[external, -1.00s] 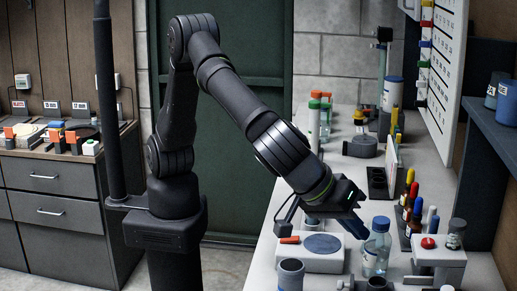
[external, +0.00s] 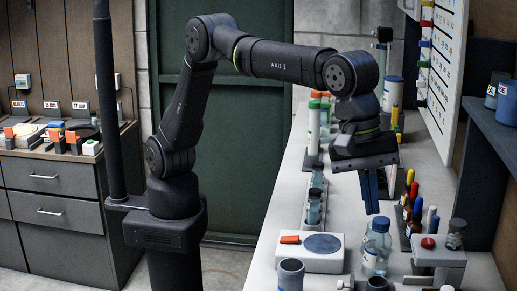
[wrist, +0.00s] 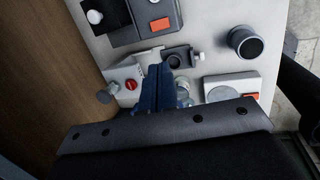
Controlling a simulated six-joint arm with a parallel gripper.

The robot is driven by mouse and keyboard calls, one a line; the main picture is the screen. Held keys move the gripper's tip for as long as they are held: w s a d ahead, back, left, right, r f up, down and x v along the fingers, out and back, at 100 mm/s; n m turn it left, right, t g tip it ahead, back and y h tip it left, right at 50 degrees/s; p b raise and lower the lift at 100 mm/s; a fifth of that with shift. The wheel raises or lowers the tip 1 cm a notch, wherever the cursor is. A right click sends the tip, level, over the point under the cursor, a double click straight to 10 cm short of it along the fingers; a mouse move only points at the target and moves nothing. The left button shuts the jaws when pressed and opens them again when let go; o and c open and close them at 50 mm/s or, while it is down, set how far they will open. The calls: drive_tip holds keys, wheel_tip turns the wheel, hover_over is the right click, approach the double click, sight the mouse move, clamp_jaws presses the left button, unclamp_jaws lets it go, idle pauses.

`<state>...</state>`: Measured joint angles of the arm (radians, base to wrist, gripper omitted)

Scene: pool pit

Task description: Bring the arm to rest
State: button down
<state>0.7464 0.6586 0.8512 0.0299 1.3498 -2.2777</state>
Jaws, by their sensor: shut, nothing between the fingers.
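My gripper (external: 370,190) hangs pointing down above the right-hand bench in the external view, its blue fingers shut together with nothing between them. In the wrist view my gripper (wrist: 158,90) shows as blue fingers side by side over the bench top. My arm is bent, with its forearm about level.
A white device with a round grey plate (external: 322,243) and a grey cup (external: 290,274) stand at the bench front. A rack of coloured-cap bottles (external: 412,210) is right of my gripper. Vials (external: 315,205) stand to its left. A white board (external: 442,70) rises behind.

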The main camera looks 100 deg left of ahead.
drive_tip(key=shift+x, duration=1.4)
